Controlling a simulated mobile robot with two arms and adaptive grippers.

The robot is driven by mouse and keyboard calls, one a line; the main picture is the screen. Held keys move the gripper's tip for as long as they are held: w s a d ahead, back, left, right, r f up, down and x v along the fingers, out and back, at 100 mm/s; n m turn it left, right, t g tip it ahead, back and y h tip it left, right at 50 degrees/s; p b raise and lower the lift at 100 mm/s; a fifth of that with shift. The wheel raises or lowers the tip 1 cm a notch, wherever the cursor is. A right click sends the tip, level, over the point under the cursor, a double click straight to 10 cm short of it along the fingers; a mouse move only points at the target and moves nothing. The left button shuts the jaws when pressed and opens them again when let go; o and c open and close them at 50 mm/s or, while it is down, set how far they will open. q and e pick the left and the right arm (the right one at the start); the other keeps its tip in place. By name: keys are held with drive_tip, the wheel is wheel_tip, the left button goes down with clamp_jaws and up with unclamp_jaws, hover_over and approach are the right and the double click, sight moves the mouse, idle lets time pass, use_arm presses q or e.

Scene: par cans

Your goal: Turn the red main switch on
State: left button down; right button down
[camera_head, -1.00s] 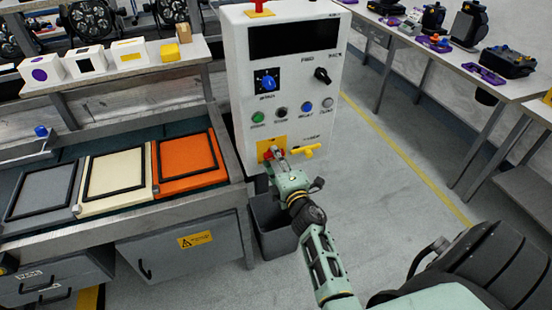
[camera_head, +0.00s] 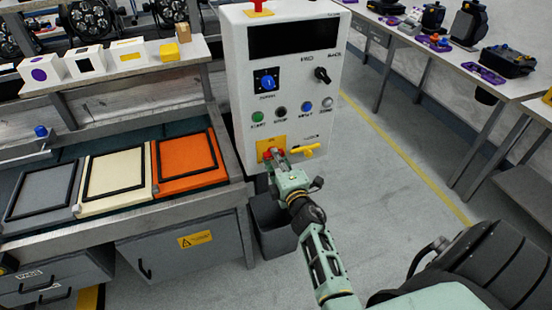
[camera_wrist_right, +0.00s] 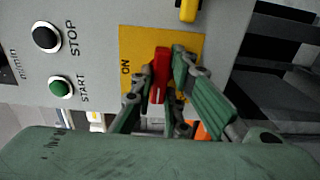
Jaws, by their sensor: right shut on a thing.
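The red main switch (camera_wrist_right: 161,66) sits on a yellow plate (camera_wrist_right: 133,46) on the front of the white control cabinet (camera_head: 240,88). In the head view the red switch (camera_head: 268,154) shows only in part beside my fingers. My right gripper (camera_wrist_right: 160,84) is shut on the red switch, with a finger on either side of it. The word ON is printed on the plate beside the switch. In the head view my right gripper (camera_head: 277,162) reaches the cabinet's lower front. My left gripper is not in view.
A yellow handle (camera_head: 304,150) sticks out just right of the switch. Above are a green button (camera_head: 258,117), other buttons, a blue dial (camera_head: 267,82) and a black knob (camera_head: 322,75). A grey bin (camera_head: 270,222) stands below. A bench with coloured trays is at left.

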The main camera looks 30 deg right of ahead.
drive_tip(key=shift+f+m+p, duration=0.1)
drive_tip(key=shift+m+p, duration=1.5)
drive_tip(key=shift+m, duration=7.3)
drive_tip(key=c, duration=1.7)
unclamp_jaws()
